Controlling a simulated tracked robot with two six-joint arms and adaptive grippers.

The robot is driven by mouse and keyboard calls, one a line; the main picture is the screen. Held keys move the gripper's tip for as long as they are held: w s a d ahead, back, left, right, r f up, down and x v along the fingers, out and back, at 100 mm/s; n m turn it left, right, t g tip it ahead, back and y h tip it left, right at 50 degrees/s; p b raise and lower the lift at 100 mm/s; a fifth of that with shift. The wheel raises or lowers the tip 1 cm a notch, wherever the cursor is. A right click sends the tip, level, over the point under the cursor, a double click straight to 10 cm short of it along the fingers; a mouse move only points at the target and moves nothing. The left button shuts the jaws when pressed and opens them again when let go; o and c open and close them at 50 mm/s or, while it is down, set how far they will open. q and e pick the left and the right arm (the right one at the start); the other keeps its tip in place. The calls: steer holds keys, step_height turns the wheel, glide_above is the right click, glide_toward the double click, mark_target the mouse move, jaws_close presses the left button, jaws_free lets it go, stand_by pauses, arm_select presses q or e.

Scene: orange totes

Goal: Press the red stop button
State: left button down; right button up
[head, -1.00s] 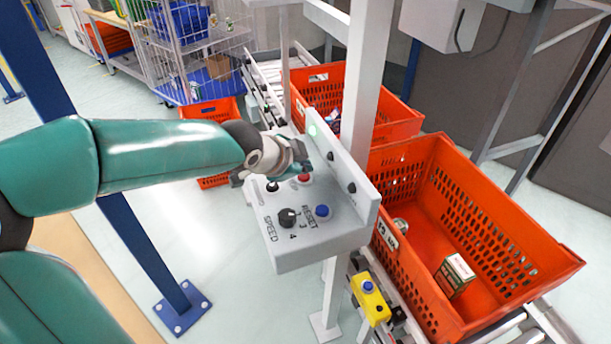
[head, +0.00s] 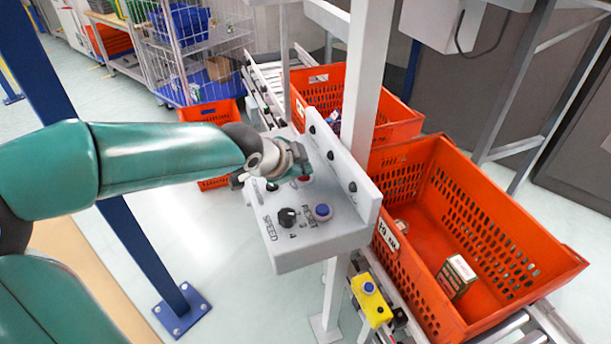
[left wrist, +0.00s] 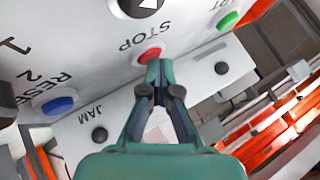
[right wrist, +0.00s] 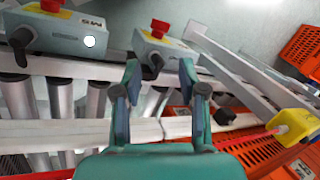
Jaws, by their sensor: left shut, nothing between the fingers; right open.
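The red stop button (left wrist: 150,54) sits on a light grey control box (head: 275,235), beside the STOP label. In the head view only a sliver of red (head: 305,178) shows beside my gripper. My left gripper (left wrist: 158,68) is shut and empty, with its fingertips at the button and overlapping its edge. They look in contact, but how far the button is pushed in cannot be told. In the head view my left gripper (head: 300,170) hides most of the button. My right gripper (right wrist: 160,78) is open and empty, above a conveyor.
The box also carries a blue reset button (head: 322,212), a black speed knob (head: 287,217) and a green button (left wrist: 228,20). Its upright back panel (head: 340,175) stands close behind the gripper. Orange totes (head: 500,215) stand on the conveyor. A white post (head: 366,75) rises behind the box.

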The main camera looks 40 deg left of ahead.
mark_target(303, 178)
stand_by(0.3)
arm_select(q)
steer(key=shift+r+p, duration=0.7)
steer(key=shift+r, duration=0.15)
steer(key=shift+r, duration=0.1)
step_height(303, 178, up, 5)
steer(key=p, duration=0.4)
stand_by(0.7)
